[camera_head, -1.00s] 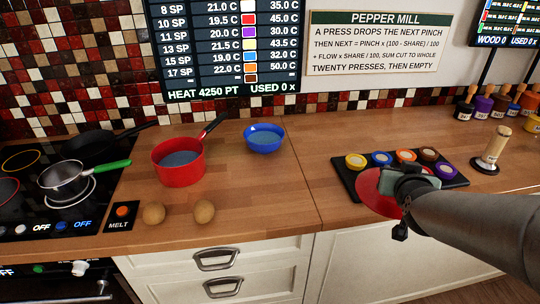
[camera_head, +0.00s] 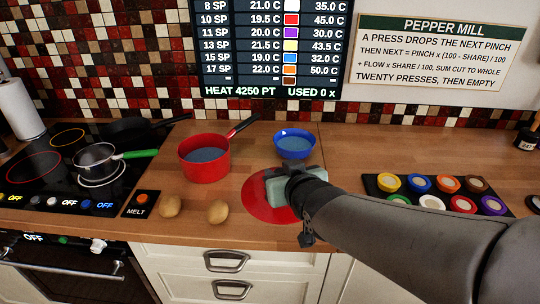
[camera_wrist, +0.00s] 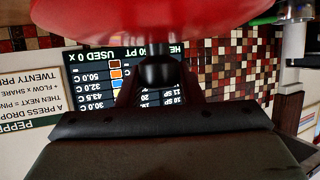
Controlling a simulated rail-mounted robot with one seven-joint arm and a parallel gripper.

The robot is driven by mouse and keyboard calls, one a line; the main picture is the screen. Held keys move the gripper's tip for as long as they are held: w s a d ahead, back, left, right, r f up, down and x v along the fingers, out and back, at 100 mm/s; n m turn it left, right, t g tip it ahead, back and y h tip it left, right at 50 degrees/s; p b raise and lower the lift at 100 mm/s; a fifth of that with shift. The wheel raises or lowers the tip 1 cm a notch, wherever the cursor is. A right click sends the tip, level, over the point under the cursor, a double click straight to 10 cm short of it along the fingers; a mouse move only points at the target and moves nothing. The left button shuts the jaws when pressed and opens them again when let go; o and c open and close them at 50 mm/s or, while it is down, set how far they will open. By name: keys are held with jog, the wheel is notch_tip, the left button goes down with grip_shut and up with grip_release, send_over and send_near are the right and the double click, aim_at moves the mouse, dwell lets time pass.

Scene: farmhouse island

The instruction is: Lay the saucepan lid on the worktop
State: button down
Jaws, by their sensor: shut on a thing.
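The saucepan lid (camera_head: 258,198) is a flat red disc, partly hidden behind my gripper (camera_head: 283,185). In the wrist view the red lid (camera_wrist: 160,18) fills the top edge, with a dark knob (camera_wrist: 160,72) held between the fingers of my gripper (camera_wrist: 155,85). My gripper is shut on the lid. The lid appears over the worktop (camera_head: 245,150), to the right of the red saucepan; I cannot tell whether it touches the wood. The red saucepan (camera_head: 204,165) stands uncovered with bluish liquid in it, its handle pointing back right.
A blue bowl (camera_head: 294,147) stands just behind the lid. Two brown potato-like things (camera_head: 217,211) lie at the front, left of the lid. A black tray (camera_head: 377,190) of coloured pots is at right. The hob (camera_head: 50,195) with a green-handled pan (camera_head: 98,157) is at left.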

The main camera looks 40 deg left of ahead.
jog(key=shift+s+a, duration=0.2)
jog(key=shift+a, duration=0.2)
jog(key=w+a+f+p, duration=0.1)
jog(key=w+f, duration=0.2)
jog(key=w, duration=0.1)
jog(key=w+a+f+p, duration=0.1)
jog(key=w+a+f, duration=0.1)
jog(key=w+f, duration=0.1)
jog(key=w+a+f+p, duration=0.2)
jog(key=w+f, duration=0.2)
jog(key=w, duration=0.1)
jog(key=shift+w+a, duration=0.2)
jog(key=shift+w, duration=0.05)
jog(key=shift+f, duration=1.45)
jog(key=shift+f, duration=0.2)
jog(key=c, duration=1)
grip_release()
jog(key=shift+r, duration=0.1)
